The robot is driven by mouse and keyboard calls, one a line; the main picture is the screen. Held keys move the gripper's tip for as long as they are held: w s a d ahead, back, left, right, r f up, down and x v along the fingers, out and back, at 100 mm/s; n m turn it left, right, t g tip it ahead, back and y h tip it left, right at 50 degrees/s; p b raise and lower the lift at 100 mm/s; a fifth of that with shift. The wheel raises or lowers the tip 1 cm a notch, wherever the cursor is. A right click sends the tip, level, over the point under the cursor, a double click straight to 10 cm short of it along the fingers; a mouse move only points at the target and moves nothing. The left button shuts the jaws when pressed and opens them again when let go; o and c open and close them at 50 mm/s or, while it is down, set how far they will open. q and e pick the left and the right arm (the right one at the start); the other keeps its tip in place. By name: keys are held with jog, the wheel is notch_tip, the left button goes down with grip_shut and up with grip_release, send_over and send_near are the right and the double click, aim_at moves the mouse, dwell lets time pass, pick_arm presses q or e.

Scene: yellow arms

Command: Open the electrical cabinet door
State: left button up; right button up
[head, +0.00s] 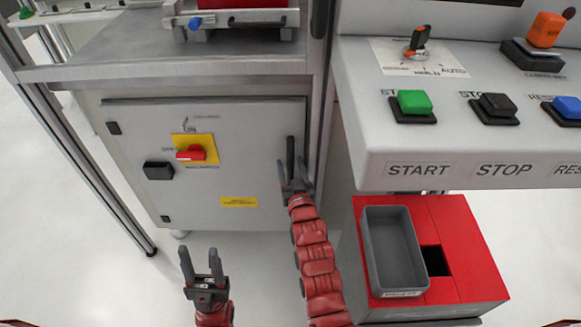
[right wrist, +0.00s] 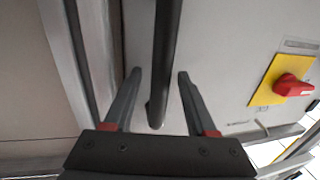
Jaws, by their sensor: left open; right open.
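The electrical cabinet door (head: 230,135) is a grey panel and is shut in the head view. Its black vertical handle (head: 290,152) is near the right edge; in the right wrist view the handle (right wrist: 165,60) runs down between the fingers. My right gripper (head: 294,175) is open at the lower part of the handle, with one finger on each side and visible gaps. My left gripper (head: 201,262) is open and empty, low in front of the cabinet, apart from the door. A red switch on a yellow plate (head: 208,141) is on the door.
A metal frame post (head: 325,110) stands right of the door. A control panel with buttons (head: 450,175) juts out at the right, above a red box (head: 455,235) with a grey bin (head: 372,235). The floor in front of the cabinet is clear.

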grip_shut()
dwell(1.4)
